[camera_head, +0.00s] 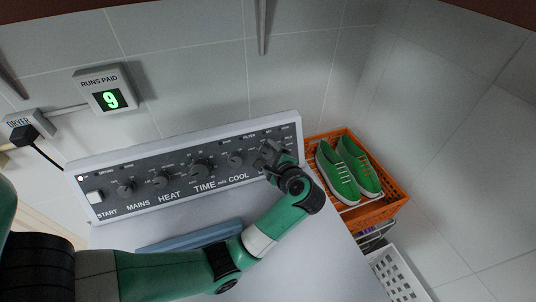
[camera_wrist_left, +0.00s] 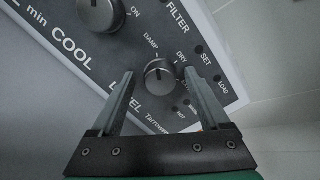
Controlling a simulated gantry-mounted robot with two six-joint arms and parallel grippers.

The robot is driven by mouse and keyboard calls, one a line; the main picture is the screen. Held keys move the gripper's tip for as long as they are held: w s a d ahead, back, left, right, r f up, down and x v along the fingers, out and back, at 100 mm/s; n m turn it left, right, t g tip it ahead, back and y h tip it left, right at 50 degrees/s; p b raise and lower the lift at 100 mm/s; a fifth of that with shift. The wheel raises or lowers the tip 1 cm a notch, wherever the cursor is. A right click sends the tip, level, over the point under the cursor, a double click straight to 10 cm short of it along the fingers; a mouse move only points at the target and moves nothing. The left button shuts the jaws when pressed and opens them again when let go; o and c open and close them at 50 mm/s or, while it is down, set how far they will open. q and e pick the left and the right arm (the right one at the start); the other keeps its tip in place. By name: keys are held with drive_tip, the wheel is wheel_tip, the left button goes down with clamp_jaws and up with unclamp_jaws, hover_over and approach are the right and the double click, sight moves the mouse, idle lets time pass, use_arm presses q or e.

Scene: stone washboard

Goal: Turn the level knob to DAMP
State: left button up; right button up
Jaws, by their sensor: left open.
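The level knob (camera_wrist_left: 159,74) is a dark round knob with a light pointer mark, low on the right part of the control panel (camera_head: 150,205). In the left wrist view the printed words DAMP (camera_wrist_left: 151,45) and DRY stand above it, and LEVEL is partly hidden by a finger. My left gripper (camera_wrist_left: 156,88) is open, its two fingers on either side of the knob with a gap showing on both sides. I cannot tell whether they touch it. In the head view my left gripper (camera_head: 270,160) covers the knob. My right gripper is not in view.
Other knobs sit left of it, including the COOL knob (camera_head: 236,159) and TIME knob (camera_head: 199,166). An orange crate (camera_head: 375,212) with green shoes (camera_head: 338,174) stands right of the machine. A blue handle-like bar (camera_head: 190,237) lies below the panel. A white basket (camera_head: 395,275) is lower right.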

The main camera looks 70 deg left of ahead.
use_arm(q)
drive_tip(key=v, duration=1.1)
drive_tip(key=shift+d+p, duration=0.35)
drive_tip(key=shift+p, duration=0.1)
drive_tip(key=shift+a+r, duration=0.1)
